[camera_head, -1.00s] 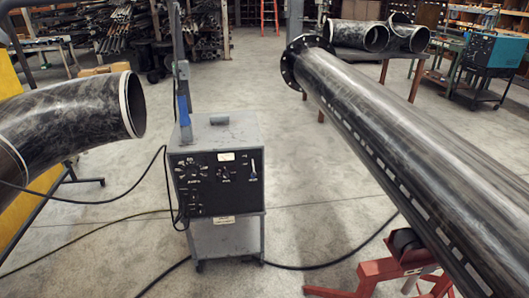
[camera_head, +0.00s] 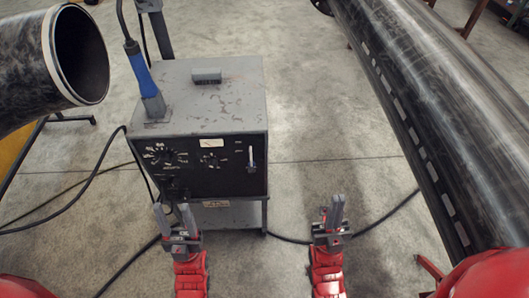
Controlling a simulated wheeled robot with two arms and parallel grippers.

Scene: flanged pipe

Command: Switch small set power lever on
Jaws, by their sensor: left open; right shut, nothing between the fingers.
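The small set (camera_head: 205,90) is a grey welding power box with a black front panel (camera_head: 215,182) carrying dials. Its power lever (camera_head: 251,158) is a small pale handle in a vertical slot at the panel's right side. Whether it is up or down is too small to tell. My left gripper (camera_head: 175,218) is open and empty, in front of the panel's lower left part. My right gripper (camera_head: 334,212) is shut and empty, to the right of the box and lower than the lever. Neither gripper appears to touch the lever.
A blue-handled torch (camera_head: 143,75) stands on the box's top left, with cables hanging at the left. A long black pipe (camera_head: 420,90) slants along the right. Concrete floor (camera_head: 310,130) is clear between box and long pipe.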

